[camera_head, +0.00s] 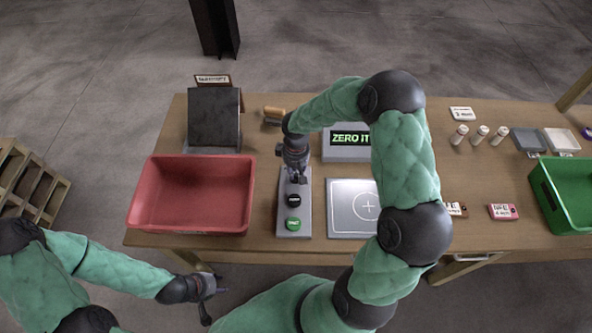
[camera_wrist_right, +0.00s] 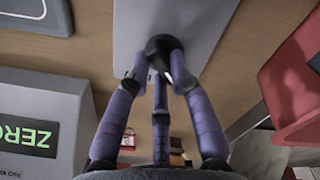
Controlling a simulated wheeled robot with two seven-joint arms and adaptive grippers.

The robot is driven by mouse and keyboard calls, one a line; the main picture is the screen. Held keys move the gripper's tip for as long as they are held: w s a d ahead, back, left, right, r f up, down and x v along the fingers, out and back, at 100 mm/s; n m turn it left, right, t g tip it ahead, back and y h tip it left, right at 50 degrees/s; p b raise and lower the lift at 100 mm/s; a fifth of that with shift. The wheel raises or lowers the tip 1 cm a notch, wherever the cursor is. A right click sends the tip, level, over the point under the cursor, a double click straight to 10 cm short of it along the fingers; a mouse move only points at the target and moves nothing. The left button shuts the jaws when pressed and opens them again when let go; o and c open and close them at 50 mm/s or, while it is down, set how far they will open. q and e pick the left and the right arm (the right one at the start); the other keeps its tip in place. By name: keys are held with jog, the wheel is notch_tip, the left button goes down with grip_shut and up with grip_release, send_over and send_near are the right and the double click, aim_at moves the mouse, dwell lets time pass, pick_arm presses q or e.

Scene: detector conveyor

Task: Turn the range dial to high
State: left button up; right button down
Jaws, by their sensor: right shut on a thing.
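The control panel (camera_head: 304,226) is a narrow grey plate on the table, with a black button (camera_head: 293,199) and a green button (camera_head: 293,224) on its near half. The dark round range dial (camera_wrist_right: 160,44) shows in the right wrist view on a grey plate. My right gripper (camera_head: 298,179) reaches down over the far part of the panel and hides the dial in the head view. In the right wrist view its purple fingers (camera_wrist_right: 163,68) are closed around the dial. The dial's setting cannot be read. My left gripper (camera_head: 215,298) hangs empty in front of the table, fingers apart.
A display box (camera_head: 345,155) reading "ZERO IT" stands behind a square plate with a circle mark (camera_head: 352,222). A red bin (camera_head: 190,222) sits left of the panel, a green bin (camera_head: 548,198) at far right. Several small bottles (camera_head: 480,134) stand at back right.

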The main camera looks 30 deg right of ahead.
dwell(0.3)
jog(key=c, duration=1.1)
grip_release()
notch_tip(320, 180, up, 12)
jog(key=shift+r, duration=0.1)
